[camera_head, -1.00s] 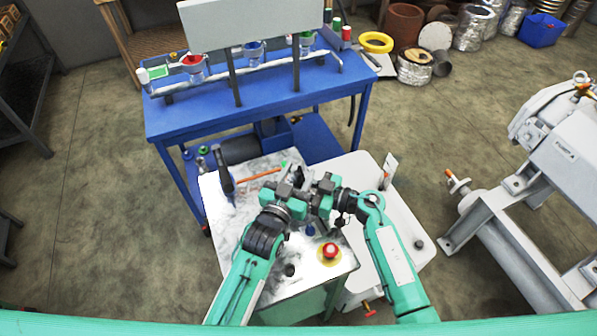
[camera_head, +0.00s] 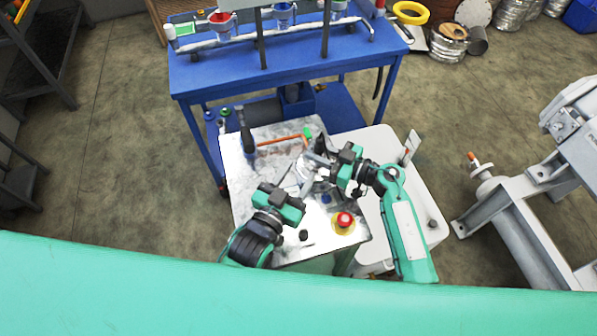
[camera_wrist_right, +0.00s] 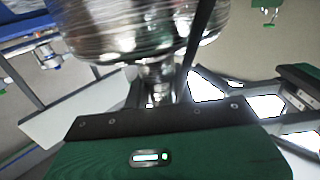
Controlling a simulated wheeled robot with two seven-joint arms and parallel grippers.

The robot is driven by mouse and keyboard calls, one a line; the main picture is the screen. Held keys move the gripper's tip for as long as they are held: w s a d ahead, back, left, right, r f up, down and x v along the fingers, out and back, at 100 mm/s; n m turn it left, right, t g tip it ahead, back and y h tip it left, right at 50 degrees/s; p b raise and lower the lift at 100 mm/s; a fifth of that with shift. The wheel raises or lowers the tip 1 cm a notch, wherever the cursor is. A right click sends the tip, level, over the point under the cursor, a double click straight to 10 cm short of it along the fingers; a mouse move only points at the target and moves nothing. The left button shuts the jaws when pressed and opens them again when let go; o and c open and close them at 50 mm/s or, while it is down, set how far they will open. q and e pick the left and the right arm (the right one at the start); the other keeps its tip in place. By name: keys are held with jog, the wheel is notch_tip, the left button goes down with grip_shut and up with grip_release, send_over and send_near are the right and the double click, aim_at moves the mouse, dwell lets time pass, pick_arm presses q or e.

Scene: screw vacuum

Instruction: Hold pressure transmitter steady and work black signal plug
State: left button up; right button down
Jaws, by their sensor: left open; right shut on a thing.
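A silver, round metal body, apparently the pressure transmitter (camera_head: 307,172), stands on the worn grey bench top (camera_head: 240,198). It shows large in the right wrist view as a ridged metal cylinder (camera_wrist_right: 140,28) above a narrower neck. My right gripper (camera_head: 317,164) reaches in from the right and is shut on it; the exact contact is hard to see. My left gripper (camera_head: 296,181) is open, at the body's lower left, with its fingers pointing toward it. I cannot make out the black signal plug; a thin dark strip crosses the cylinder in the wrist view.
A red emergency button (camera_head: 344,219) on a yellow base sits near the front right of the bench top. An orange rod (camera_head: 280,140) and a dark upright handle (camera_head: 246,135) are at the back. A blue workbench (camera_head: 290,62) stands behind.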

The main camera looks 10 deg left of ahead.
jog(key=c, duration=1.1)
grip_release()
